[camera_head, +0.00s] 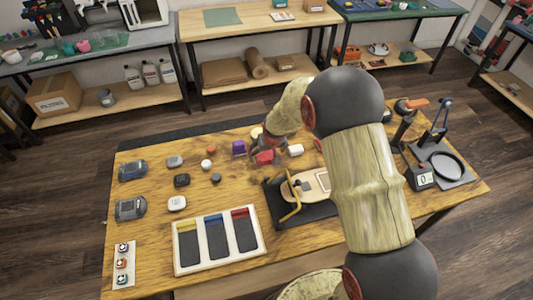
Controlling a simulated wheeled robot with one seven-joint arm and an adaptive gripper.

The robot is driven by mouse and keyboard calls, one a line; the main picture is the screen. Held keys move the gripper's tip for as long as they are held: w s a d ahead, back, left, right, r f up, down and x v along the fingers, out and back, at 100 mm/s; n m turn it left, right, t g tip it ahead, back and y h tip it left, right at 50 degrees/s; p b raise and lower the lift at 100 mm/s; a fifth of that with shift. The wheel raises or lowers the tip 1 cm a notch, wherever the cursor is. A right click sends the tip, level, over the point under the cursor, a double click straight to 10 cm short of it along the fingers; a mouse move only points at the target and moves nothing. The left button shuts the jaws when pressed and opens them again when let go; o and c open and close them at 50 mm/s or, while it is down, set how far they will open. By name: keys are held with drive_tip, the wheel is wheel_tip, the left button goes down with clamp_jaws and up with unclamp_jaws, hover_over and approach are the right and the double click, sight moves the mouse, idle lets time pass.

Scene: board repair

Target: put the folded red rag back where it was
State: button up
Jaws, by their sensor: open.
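A small red item (265,158), which looks like the folded red rag, lies on the wooden workbench (145,231) near its back middle. My gripper (262,150) is small and dark in this view, right above and behind the red item. It is open. I cannot tell whether its fingers touch the red item or stand around it. My arm covers the right middle of the bench, and another bit of red (318,145) shows at its edge.
A purple block (239,148) and a white block (295,150) flank the red item. A black stand with a board (306,186) is in front. A white tray (219,264) with coloured strips sits at front left.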

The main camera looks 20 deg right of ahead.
drive_tip(key=s+f+p+v, duration=0.1)
drive_tip(key=s+p+v, duration=0.15)
drive_tip(key=v, duration=2.75)
drive_tip(key=s+r, duration=0.3)
drive_tip(key=s, duration=0.7)
drive_tip(key=s+r+t, duration=0.1)
drive_tip(key=s+r, duration=0.3)
drive_tip(key=s, duration=0.7)
drive_tip(key=shift+s+r, duration=0.2)
drive_tip(key=shift+s, duration=0.1)
